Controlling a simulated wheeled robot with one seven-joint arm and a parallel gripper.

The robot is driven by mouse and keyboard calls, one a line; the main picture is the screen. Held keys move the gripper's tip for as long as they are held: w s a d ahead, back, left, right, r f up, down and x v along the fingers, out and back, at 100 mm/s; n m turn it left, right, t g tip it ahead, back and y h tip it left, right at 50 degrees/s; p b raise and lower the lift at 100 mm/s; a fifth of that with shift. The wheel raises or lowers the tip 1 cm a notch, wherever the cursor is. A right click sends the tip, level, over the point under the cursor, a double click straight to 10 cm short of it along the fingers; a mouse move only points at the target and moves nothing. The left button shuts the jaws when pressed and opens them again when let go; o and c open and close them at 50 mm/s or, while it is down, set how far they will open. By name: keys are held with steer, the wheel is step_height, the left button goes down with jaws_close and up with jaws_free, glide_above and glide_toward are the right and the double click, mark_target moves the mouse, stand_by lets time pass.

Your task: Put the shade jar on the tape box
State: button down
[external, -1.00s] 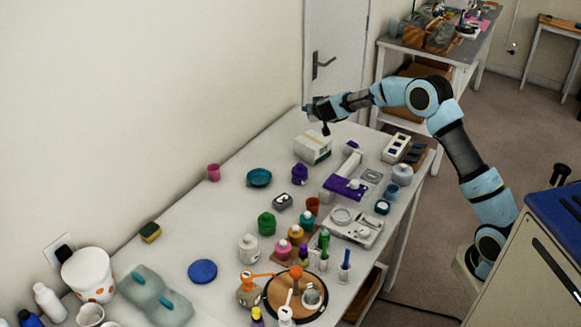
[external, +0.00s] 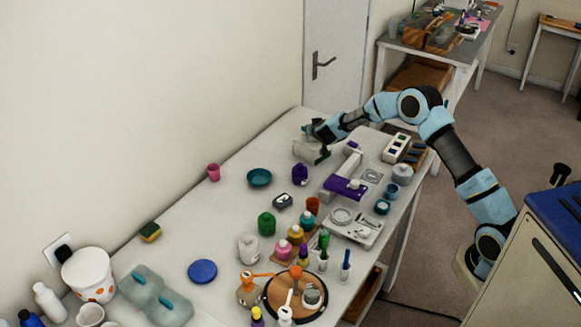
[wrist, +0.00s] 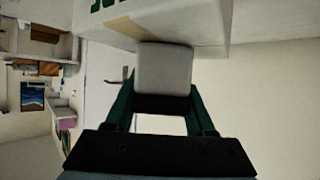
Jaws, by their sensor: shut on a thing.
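The tape box (external: 304,151) is a white carton near the far end of the table in the external view. In the wrist view the box (wrist: 215,22) fills the top, with green lettering and a tan strip. My gripper (external: 314,145) is low over the box and covers part of it. In the wrist view my gripper (wrist: 163,88) is shut on a pale grey, squarish thing, apparently the shade jar (wrist: 163,68). The jar's far end overlaps the box in that view; I cannot tell whether they touch. The jar is not clear in the external view.
A purple bottle (external: 300,174) and a teal dish (external: 259,177) stand nearer than the box. The table by the wall behind the box is clear.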

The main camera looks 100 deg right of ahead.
steer(key=shift+c, duration=1.2)
jaws_free()
steer(key=shift+r, duration=0.15)
steer(key=shift+a, duration=0.25)
steer(key=b+v, duration=0.2)
steer(key=v, duration=0.9)
steer(key=shift+a+b, duration=0.2)
steer(key=shift+b, duration=0.1)
steer(key=shift+r, duration=0.15)
